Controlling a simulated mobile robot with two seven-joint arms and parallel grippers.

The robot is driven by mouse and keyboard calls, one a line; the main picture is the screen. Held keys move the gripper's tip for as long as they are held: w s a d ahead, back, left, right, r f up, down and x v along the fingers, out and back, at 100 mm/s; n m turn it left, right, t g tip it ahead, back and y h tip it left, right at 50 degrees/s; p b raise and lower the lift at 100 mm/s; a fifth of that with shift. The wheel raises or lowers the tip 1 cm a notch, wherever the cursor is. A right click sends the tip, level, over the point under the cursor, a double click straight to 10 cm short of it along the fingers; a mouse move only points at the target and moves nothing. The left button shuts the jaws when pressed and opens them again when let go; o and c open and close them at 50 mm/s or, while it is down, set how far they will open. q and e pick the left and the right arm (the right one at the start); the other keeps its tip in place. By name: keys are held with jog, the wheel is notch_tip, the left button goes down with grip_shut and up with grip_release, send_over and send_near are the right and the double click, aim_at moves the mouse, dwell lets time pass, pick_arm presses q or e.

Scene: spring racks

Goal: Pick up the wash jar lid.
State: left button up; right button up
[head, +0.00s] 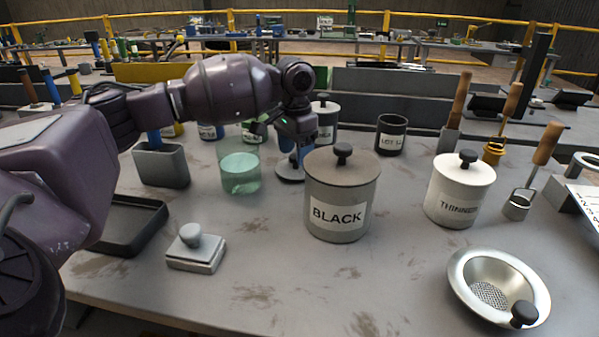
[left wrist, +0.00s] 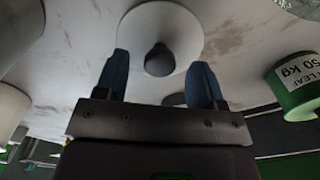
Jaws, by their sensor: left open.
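The wash jar lid, a round disc with a knob, lies flat on the table (head: 288,177) just right of an open glass jar (head: 240,172) holding green liquid. In the left wrist view the lid (left wrist: 185,30) looks pale, with a dark knob (left wrist: 159,60) at its middle. My left gripper (head: 290,148) is above the lid, pointing down. In the wrist view its two blue fingers (left wrist: 160,75) are apart, one on each side of the knob, with gaps to it. The arm hides part of the lid in the head view. My right gripper is not in view.
A jar marked BLACK (head: 338,200) stands close right of the lid, with a white THINNER jar (head: 460,192) farther right. A grey holder (head: 160,165) and black tray (head: 125,228) are at left. A metal strainer bowl (head: 470,268) sits front right. The front middle is clear.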

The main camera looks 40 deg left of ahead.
pick_arm(q)
notch_tip(320, 180, down, 2)
jog(key=shift+f, duration=0.15)
jog(key=shift+w+f, duration=0.1)
jog(key=shift+f, duration=0.05)
jog(key=shift+r, duration=0.25)
jog(key=c, duration=1)
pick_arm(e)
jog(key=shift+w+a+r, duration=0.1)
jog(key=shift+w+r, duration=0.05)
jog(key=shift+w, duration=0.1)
pick_arm(q)
jog(key=shift+r, duration=0.1)
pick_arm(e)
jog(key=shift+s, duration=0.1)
